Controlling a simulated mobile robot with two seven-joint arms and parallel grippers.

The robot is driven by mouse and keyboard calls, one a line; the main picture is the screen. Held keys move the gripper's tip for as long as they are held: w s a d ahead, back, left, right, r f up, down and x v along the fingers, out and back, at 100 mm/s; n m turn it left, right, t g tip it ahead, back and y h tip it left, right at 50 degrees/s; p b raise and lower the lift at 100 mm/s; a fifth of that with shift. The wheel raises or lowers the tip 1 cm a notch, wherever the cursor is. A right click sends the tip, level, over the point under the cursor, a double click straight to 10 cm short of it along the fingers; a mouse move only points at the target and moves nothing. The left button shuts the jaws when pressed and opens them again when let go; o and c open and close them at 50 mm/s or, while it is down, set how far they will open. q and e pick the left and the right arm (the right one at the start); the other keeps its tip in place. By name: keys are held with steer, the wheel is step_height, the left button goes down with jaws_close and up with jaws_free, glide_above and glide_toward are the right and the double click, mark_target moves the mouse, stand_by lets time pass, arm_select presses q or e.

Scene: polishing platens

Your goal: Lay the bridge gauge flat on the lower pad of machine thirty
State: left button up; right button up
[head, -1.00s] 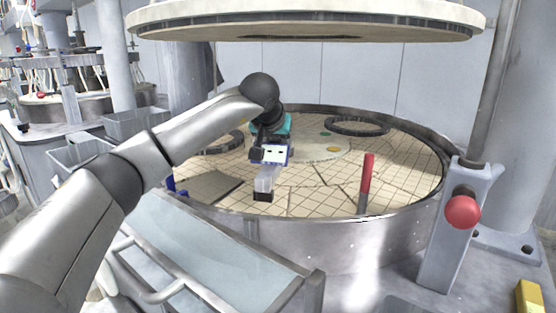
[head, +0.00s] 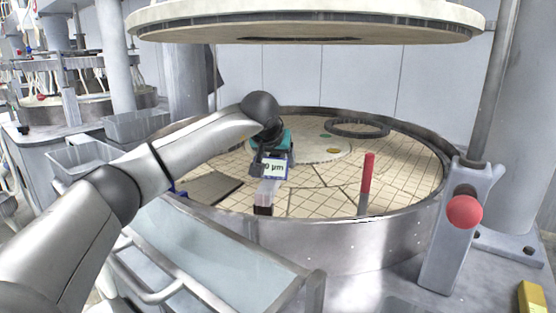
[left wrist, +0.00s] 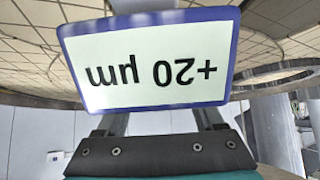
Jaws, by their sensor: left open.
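The bridge gauge (head: 272,168) has a blue-framed display and a pale block with a dark end below it. It is over the near part of the lower pad (head: 325,200), which is beige with a grid. In the left wrist view the gauge's display (left wrist: 150,62) reads +20 µm, upside down. My left gripper (head: 268,150) is open at the gauge, and its fingers (left wrist: 162,118) reach up behind the display's lower edge in the wrist view. The gauge's underside and its contact with the pad are hidden. My right gripper is not in view.
The metal rim (head: 330,232) stands around the pad; the upper platen (head: 305,22) hangs above. On the pad are a dark ring (head: 345,133) and a dark plate (head: 208,187). A red-topped post (head: 367,175) stands at the front rim. A trolley (head: 205,250) is in front.

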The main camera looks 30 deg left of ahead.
mark_target(270, 165)
arm_select(q)
steer(key=shift+r, duration=0.1)
steer(key=shift+s+d+r, duration=0.1)
steer(key=shift+s+r, duration=0.2)
steer(key=shift+r, duration=0.15)
steer(key=p+v, duration=0.1)
steer(key=v, duration=0.9)
steer(key=shift+s+r, duration=0.2)
steer(key=shift+r, duration=0.05)
steer(key=shift+s+d+r, duration=0.1)
steer(key=shift+s+r, duration=0.05)
steer(key=shift+s, duration=0.05)
